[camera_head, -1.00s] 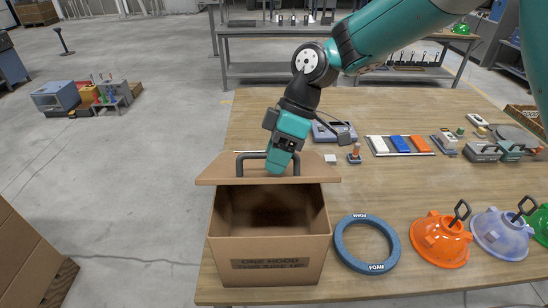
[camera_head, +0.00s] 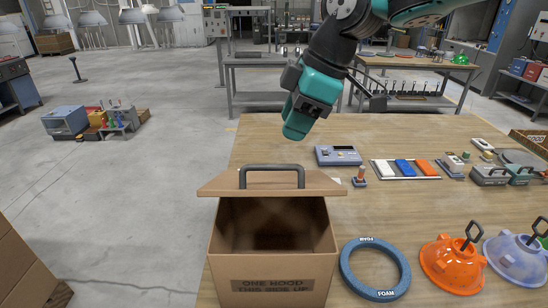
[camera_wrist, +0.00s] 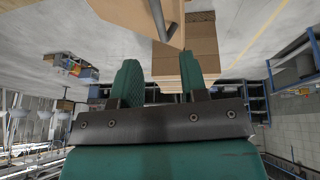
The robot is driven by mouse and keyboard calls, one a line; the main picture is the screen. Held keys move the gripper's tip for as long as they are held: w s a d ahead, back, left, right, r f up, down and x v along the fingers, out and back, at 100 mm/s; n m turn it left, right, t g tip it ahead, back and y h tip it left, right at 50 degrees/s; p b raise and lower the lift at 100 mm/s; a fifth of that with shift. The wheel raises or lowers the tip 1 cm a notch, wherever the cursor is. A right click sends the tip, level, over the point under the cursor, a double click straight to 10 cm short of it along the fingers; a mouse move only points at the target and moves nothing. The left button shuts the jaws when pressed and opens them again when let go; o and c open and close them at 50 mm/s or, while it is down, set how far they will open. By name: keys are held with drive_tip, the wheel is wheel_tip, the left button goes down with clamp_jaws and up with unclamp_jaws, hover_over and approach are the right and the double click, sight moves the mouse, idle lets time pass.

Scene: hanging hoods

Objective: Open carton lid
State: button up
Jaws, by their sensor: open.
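The cardboard carton (camera_head: 270,245) stands at the table's near left edge, its front marked "ONE HOOD THIS SIDE UP". Its lid (camera_head: 272,184) is raised at the back of the opening, with a dark grey handle (camera_head: 272,172) along its top. The carton's inside looks empty in the part that shows. My gripper (camera_head: 298,132) is above and behind the lid, apart from the handle. In the wrist view its two green fingers (camera_wrist: 160,80) are spread with nothing between them, and a cardboard edge and grey bar show above them.
A blue foam ring (camera_head: 374,269) lies right of the carton. An orange hood (camera_head: 452,264) and a pale violet hood (camera_head: 514,258) sit farther right. A small grey-blue device (camera_head: 338,156) and a tray of coloured blocks (camera_head: 404,169) lie behind. The middle of the table is clear.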

sight(272, 170)
drive_tip(key=p+x, duration=0.1)
drive_tip(key=x, duration=0.8)
drive_tip(key=shift+p, duration=0.35)
clamp_jaws()
